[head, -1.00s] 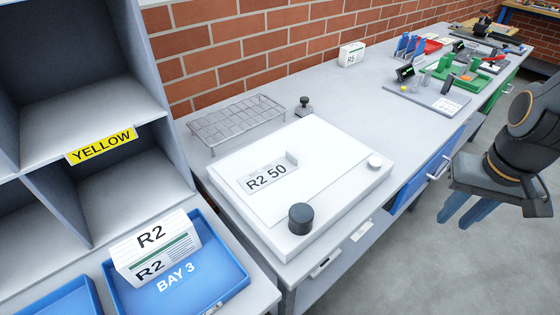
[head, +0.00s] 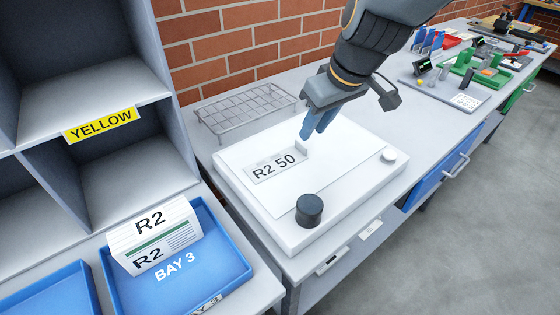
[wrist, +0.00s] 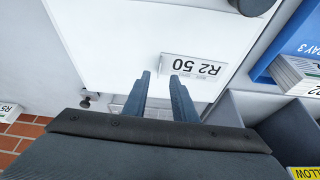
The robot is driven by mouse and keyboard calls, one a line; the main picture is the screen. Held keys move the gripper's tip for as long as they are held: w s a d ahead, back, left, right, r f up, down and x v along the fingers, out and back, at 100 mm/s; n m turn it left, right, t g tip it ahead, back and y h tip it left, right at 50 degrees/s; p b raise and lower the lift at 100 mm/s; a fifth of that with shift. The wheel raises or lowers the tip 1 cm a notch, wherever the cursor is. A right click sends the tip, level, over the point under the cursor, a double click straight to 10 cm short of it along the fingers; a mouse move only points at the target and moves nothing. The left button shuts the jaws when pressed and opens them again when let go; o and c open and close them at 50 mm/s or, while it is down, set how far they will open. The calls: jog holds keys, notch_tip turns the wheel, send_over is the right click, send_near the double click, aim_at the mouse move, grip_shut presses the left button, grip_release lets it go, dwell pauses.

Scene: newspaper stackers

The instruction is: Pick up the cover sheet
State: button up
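The cover sheet (head: 335,170) is a thin white sheet lying flat on a thick white block (head: 345,213). It bears a label (head: 275,168) reading "R2 50" and a small upright tab (head: 301,147) at the label's end. In the wrist view the sheet (wrist: 120,30) lies beneath my fingers, with the label (wrist: 195,66) upside down. My gripper (head: 312,137) is above the sheet at the tab. In the wrist view its blue fingers (wrist: 161,76) are apart and empty, with the tab (wrist: 163,58) just past the gap between the tips. I cannot tell whether they touch it.
A black knob (head: 309,209) and a white button (head: 389,156) sit on the block. A wire rack (head: 245,108) stands behind it. A blue tray (head: 235,270) with R2 papers (head: 155,238) is at front left, below grey shelves (head: 150,185). Tools fill the bench's far end.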

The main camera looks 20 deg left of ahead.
aim_at(305, 148)
jog(key=shift+d+p+x, duration=0.15)
jog(key=shift+p+x, duration=0.15)
jog(key=shift+x, duration=1.45)
jog(key=shift+d+p+x, duration=0.15)
jog(key=shift+p+x, duration=0.15)
jog(key=shift+x, duration=1.5)
jog(key=shift+s+f, duration=0.15)
grip_shut()
